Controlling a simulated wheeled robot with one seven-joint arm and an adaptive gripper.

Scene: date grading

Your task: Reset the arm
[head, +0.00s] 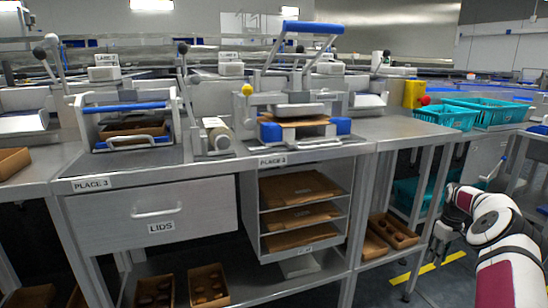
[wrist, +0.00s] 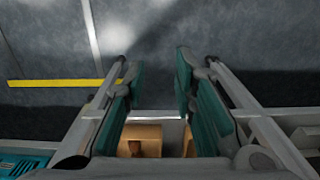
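My white and dark red arm (head: 495,235) reaches in from the right edge of the head view. My gripper (head: 440,236) hangs at the end of it, right of the workbench and below the bench top. In the wrist view my gripper (wrist: 155,88) shows two teal-padded fingers held apart with nothing between them. Grey floor with a yellow line (wrist: 60,83) lies beyond the fingertips.
The steel workbench (head: 400,127) carries presses with levers. Below are a LIDS drawer (head: 150,212), a shelf unit (head: 345,205) with brown sheets, and brown boxes (head: 400,232). Teal crates (head: 447,117) stand at the right. A yellow floor line (head: 425,268) runs beneath my gripper.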

